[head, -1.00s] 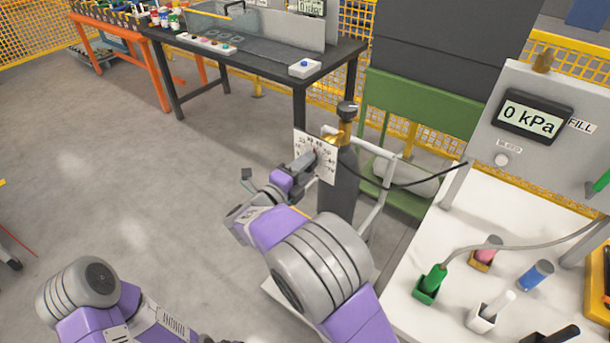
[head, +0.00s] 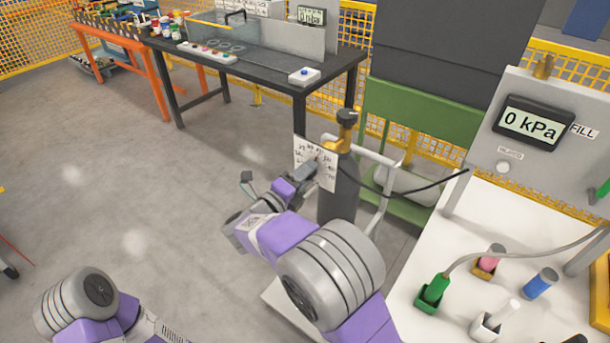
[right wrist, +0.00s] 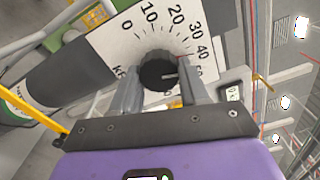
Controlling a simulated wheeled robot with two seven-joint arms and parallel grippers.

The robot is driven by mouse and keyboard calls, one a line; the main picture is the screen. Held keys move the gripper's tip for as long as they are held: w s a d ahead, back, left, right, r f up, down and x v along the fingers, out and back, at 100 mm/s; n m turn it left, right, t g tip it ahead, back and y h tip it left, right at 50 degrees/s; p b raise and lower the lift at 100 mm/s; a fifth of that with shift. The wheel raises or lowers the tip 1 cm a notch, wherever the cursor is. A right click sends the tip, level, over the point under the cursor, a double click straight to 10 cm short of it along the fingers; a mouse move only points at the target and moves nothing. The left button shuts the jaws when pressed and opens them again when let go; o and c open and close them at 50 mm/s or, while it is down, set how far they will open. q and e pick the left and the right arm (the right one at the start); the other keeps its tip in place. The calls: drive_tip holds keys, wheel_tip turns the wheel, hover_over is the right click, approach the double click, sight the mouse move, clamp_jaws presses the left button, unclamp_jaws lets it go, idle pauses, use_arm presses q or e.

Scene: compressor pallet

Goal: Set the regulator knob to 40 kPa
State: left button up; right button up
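The black regulator knob (right wrist: 158,70) sits on a white dial plate (right wrist: 108,45) marked from 0 upward in kPa. My right gripper (right wrist: 160,85) has one finger on each side of the knob, close against it with no clear gap. The knob's light pointer line faces right, below the 40 mark and roughly toward 50; the slant of the view makes this inexact. In the head view the plate (head: 327,177) hangs at the dark gas cylinder (head: 338,197), with my right gripper (head: 308,168) in front of it.
A display (head: 532,124) on the grey panel reads 0 kPa. The white bench (head: 460,235) at right holds a green connector (head: 436,287) and small coloured holders. A pale tube frame (head: 385,190) and black hose (head: 420,188) are beside the cylinder.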

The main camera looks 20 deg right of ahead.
drive_tip(key=o, duration=0.4)
drive_tip(key=p+v, duration=0.1)
drive_tip(key=v, duration=0.6)
drive_tip(key=shift+s+a+p, duration=0.2)
drive_tip(key=shift+a+p, duration=0.1)
drive_tip(key=shift+p, duration=0.05)
